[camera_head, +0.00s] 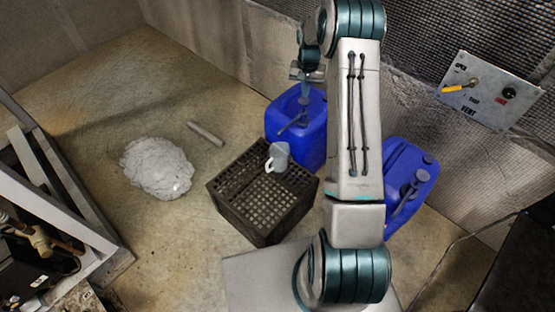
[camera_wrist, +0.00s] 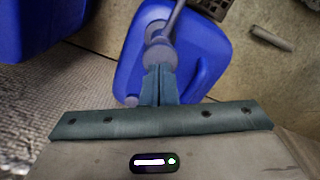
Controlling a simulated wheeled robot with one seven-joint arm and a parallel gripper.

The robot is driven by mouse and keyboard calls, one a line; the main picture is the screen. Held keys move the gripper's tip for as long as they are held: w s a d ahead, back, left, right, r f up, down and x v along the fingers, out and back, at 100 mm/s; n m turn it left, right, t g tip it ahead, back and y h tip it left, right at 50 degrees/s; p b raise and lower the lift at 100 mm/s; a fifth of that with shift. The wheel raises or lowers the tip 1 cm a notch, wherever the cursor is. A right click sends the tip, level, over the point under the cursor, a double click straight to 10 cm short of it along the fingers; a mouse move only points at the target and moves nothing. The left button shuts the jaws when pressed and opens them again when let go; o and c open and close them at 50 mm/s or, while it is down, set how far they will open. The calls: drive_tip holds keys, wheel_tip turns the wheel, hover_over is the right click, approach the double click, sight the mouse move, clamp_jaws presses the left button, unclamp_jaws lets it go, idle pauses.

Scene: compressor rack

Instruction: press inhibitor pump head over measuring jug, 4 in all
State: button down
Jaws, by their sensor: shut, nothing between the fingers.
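A blue jerrycan (camera_head: 312,148) stands behind the crate. Its grey pump head (camera_wrist: 160,55) has a long spout that points toward the crate. A pale measuring jug (camera_head: 278,157) stands upright on the crate's far corner, near the spout's end. My gripper (camera_wrist: 158,86) is shut and empty, with its fingertips right at the pump head. In the wrist view I cannot tell whether they touch it. In the head view my arm partly hides the gripper. I cannot read any label naming the inhibitor.
An upturned black crate (camera_head: 238,214) bears the jug. A second blue jerrycan with a pump (camera_head: 420,172) stands to the right, partly behind my arm. A vent panel (camera_head: 490,92) is on the right wall. A pale heap (camera_head: 157,167) and a short tube (camera_head: 205,134) lie on the floor.

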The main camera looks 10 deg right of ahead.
sight(304, 102)
drive_tip(key=shift+f, duration=0.15)
drive_tip(key=shift+f+b, duration=1.3)
drive_tip(key=shift+f, duration=1.15)
drive_tip(key=shift+r+p, duration=1.55)
drive_tip(key=shift+r, duration=1.05)
drive_tip(key=shift+f, duration=0.1)
